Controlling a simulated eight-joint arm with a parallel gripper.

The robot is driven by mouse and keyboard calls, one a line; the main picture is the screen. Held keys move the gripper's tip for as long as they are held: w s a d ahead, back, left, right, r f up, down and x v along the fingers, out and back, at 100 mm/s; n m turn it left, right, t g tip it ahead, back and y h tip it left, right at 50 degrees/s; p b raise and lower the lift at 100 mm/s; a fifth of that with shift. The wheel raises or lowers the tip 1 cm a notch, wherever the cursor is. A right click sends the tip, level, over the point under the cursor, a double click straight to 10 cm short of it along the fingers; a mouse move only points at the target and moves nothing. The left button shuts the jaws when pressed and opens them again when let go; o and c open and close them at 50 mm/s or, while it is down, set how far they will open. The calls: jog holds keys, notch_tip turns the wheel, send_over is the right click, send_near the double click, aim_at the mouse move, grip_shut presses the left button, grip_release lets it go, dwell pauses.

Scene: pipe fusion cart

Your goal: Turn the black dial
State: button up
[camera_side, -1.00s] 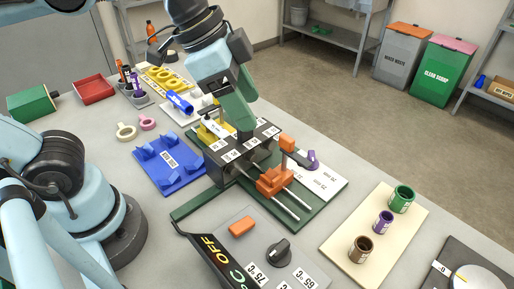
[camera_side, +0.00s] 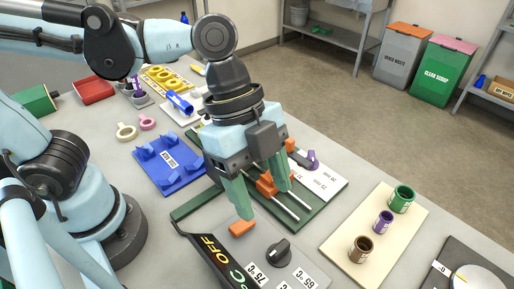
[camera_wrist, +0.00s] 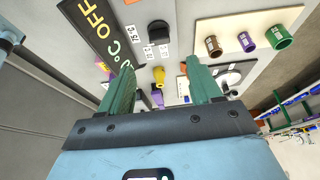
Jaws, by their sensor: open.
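The black dial (camera_side: 279,252) sits on a grey panel with temperature labels around it, at the bottom centre of the side view. It also shows in the wrist view (camera_wrist: 158,33), upper middle, ahead of the fingers. My gripper (camera_side: 264,202) is open and empty, with its green fingers pointing down. In the side view it hangs behind the dial, over the front of the orange clamp area. In the wrist view the two fingers (camera_wrist: 160,78) are spread wide, and the dial is beyond their tips. Nothing hides the dial.
An orange block (camera_side: 242,226) sits on the panel beside the dial, close to the left fingertip in the picture. A clamp fixture with metal rods (camera_side: 287,205) lies beneath my gripper. A cream board (camera_side: 345,238) with green, purple and brown cups stands to the right.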

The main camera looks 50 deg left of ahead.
aim_at(280, 247)
jog(key=shift+x, duration=5.1)
jog(key=shift+d, duration=0.1)
jog(key=shift+c, duration=0.5)
jog(key=c, duration=0.9)
